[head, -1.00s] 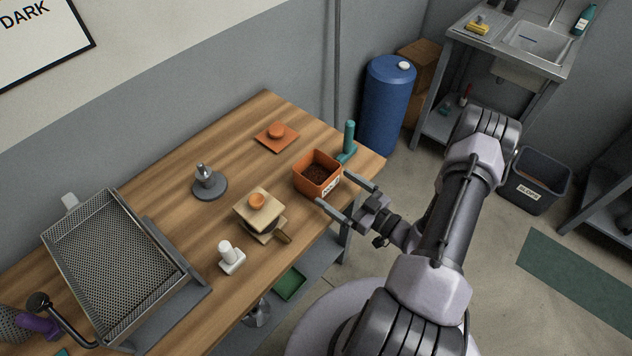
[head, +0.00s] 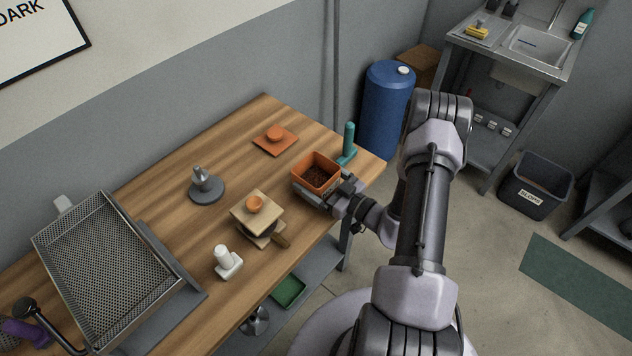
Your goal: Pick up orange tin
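The orange tin (head: 308,187) is a square, open-topped box with dark brown contents. It stands upright near the right end of the wooden table in the head view. My gripper (head: 318,186) is at the tin, reaching in from the lower right. One finger lies along the tin's front-left side, close against it. The other finger is mostly hidden at the tin's right side. I cannot tell whether the fingers press on the tin. The tin's label is now covered by my gripper.
On the wooden table (head: 255,120) are an orange lid-like square (head: 275,141), a teal-handled tool (head: 348,143) close behind the tin, a grey tamper-like piece (head: 205,187), a stacked beige block (head: 257,208), a white piece (head: 227,262) and a mesh tray (head: 105,265). A blue barrel (head: 387,105) stands beyond.

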